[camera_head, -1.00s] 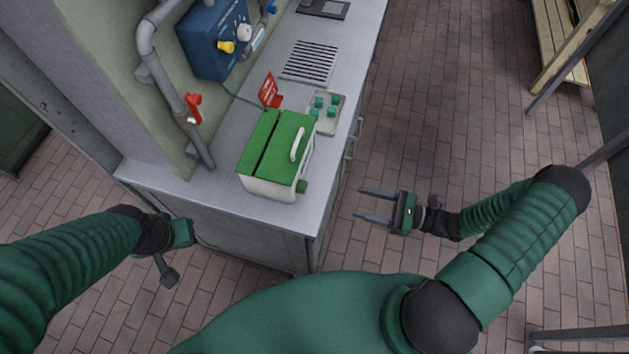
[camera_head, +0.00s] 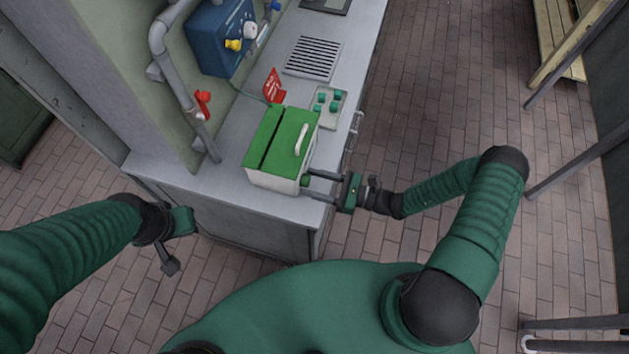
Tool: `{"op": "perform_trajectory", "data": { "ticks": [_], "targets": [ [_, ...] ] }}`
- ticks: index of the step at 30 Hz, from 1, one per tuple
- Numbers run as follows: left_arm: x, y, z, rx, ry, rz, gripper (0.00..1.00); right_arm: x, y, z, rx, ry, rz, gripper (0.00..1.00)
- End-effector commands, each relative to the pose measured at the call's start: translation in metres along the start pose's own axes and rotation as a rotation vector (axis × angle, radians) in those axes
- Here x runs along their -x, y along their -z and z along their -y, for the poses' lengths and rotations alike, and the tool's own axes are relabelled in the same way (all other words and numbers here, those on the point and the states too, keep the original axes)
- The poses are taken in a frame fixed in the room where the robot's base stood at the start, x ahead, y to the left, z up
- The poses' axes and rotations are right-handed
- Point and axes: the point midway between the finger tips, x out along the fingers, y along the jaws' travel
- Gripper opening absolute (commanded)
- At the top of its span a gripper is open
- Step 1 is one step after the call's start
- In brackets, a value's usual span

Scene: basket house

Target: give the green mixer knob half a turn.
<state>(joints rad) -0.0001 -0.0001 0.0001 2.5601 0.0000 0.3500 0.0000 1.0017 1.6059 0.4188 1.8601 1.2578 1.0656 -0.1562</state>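A white box with a green lid and white handle (camera_head: 283,143), apparently the mixer, stands at the counter's near corner. Its green knob (camera_head: 305,181) sticks out of its right side, low down. My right gripper (camera_head: 308,184) is open, its two fingers reaching left to the knob, one on the far side and one on the near side. I cannot tell whether the fingers touch it. My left gripper (camera_head: 169,264) hangs by the counter's left end, away from the mixer, and its fingers are too unclear to read.
The grey counter (camera_head: 228,130) also holds a small panel with green knobs (camera_head: 327,101), a red sign (camera_head: 273,85) and a grille (camera_head: 313,58). A blue box (camera_head: 218,40) and a pipe with a red valve handle (camera_head: 203,104) are on the wall.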

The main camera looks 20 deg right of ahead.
Motion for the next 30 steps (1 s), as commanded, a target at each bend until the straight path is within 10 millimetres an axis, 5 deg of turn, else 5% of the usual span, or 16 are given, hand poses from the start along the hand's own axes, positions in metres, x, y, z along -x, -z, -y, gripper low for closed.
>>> {"op": "perform_trajectory", "data": {
  "ticks": [11, 26, 27, 30],
  "targets": [
    [0.0000, 0.0000, 0.0000, 0.000, 0.000, 0.000, 0.00, 0.0016, -0.0003, 0.0006, 0.000, 0.001, 0.001, 0.00],
    [-0.0016, -0.0003, 0.0000, 0.000, 0.000, 0.000, 0.00, 0.0022, -0.0006, 0.0012, -0.098, 0.003, 0.002, 0.00],
    [-0.0016, -0.0003, 0.0000, 0.000, 0.000, 0.000, 0.00, 0.0022, -0.0005, 0.0012, -0.098, 0.003, 0.001, 0.38],
    [-0.0016, -0.0004, 0.0000, 0.000, 0.000, 0.000, 0.00, 0.0020, -0.0005, 0.0009, -0.098, 0.002, 0.001, 0.52]
  ]
}}
